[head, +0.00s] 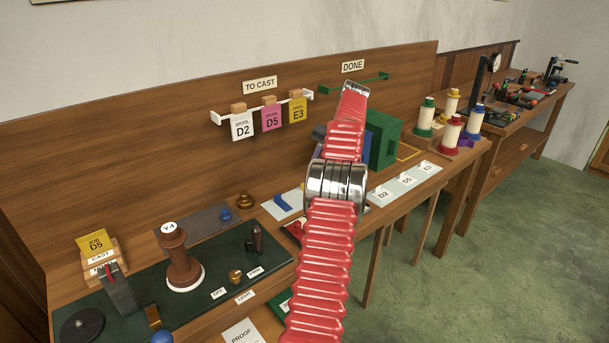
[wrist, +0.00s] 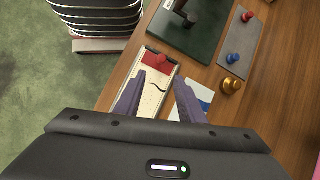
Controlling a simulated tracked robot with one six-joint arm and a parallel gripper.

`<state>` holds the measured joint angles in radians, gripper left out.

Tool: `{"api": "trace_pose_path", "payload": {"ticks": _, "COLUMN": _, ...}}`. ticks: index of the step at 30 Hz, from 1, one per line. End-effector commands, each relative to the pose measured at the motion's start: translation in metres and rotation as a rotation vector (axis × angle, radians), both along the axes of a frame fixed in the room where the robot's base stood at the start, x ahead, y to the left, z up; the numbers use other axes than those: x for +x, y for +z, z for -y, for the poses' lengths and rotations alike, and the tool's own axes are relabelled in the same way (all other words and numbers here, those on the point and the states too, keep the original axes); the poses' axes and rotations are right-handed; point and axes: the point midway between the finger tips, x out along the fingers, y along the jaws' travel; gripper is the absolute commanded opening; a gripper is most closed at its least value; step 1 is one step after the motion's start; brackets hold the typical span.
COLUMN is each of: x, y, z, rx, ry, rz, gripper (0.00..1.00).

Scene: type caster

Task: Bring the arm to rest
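My arm, in red ribbed sleeves with a chrome ring, rises through the middle of the head view and bends over above the bench (head: 215,320). My gripper shows in the wrist view (wrist: 160,92), its two purple-grey fingers apart with nothing held between them. It points down over the bench, above a cream tray (wrist: 150,100) with a red block (wrist: 156,61) at its far end. The gap to the tray cannot be judged. In the head view the arm hides most or all of the gripper.
A brown Y4 post (head: 176,255) stands on a dark green mat (head: 215,268). Cards hang on the TO CAST rail (head: 215,118); the DONE rail (head: 350,85) is empty. A green box (head: 384,140) stands close behind the arm. Open green floor (head: 480,250) lies at right.

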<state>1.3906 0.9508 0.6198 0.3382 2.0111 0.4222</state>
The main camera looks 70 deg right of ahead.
Motion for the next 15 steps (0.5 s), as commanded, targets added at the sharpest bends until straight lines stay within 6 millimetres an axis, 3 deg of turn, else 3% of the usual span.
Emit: {"api": "trace_pose_path", "payload": {"ticks": 15, "x": 0.0074, "y": 0.0035, "z": -0.0032, "rx": -0.008, "ry": 0.012, "rz": 0.000, "gripper": 0.36}}
